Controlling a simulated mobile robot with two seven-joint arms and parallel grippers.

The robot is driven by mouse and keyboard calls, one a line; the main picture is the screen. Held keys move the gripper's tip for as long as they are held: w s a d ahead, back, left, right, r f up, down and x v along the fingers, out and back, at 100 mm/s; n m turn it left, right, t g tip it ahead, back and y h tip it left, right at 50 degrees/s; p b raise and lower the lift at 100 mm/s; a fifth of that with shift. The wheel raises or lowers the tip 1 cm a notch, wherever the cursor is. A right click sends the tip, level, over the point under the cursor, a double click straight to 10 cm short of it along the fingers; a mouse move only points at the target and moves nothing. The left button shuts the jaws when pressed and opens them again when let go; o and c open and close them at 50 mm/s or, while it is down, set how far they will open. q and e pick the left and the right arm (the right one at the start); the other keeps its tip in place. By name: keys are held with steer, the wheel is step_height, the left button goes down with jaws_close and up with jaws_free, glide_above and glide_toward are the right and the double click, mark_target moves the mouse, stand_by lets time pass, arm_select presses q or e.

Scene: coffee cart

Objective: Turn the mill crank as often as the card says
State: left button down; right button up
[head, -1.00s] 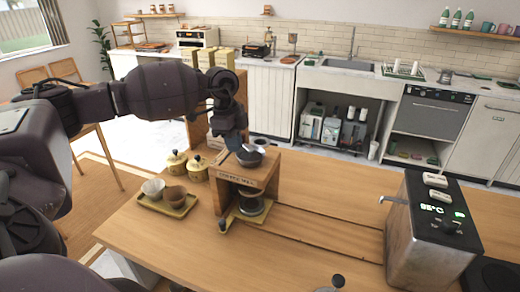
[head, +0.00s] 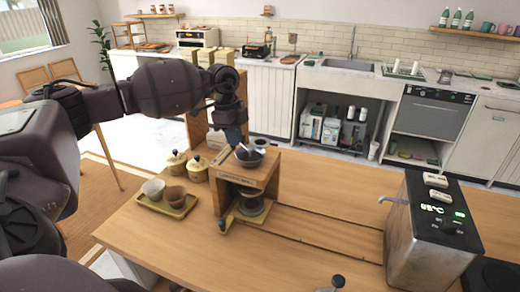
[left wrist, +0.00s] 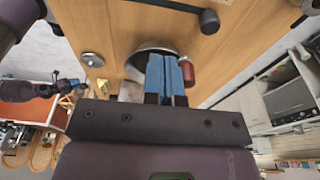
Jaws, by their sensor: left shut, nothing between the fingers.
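The coffee mill (head: 262,172) is a wooden frame with a lettered front, on the near wooden table in the head view. A dark bowl-shaped hopper (head: 250,158) sits on its top, with a crank partly hidden by my gripper. My left gripper (head: 243,149) is at the hopper, shut and empty. In the left wrist view its blue fingers (left wrist: 167,76) are together, in front of the metal bowl (left wrist: 147,50). A reddish-brown knob (left wrist: 187,72) is just right of the fingertips; I cannot tell whether they touch. I cannot make out a card.
A metal machine (head: 420,240) with a lit temperature display stands at right. The table between mill and machine is mostly clear.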

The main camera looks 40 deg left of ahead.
arm_select(q)
steer(key=shift+w+a, duration=0.1)
steer(key=shift+w, duration=0.75)
arm_select(e)
steer(key=shift+r, duration=0.1)
arm_select(q)
steer(key=shift+w+d+r, duration=0.1)
steer(key=shift+w+d, duration=0.05)
steer(key=shift+w, duration=0.25)
steer(key=shift+w+d+r, duration=0.1)
steer(key=shift+w+d, duration=0.05)
steer(key=shift+w, duration=0.25)
steer(key=shift+a, duration=0.1)
arm_select(e)
steer(key=shift+s+d, duration=0.1)
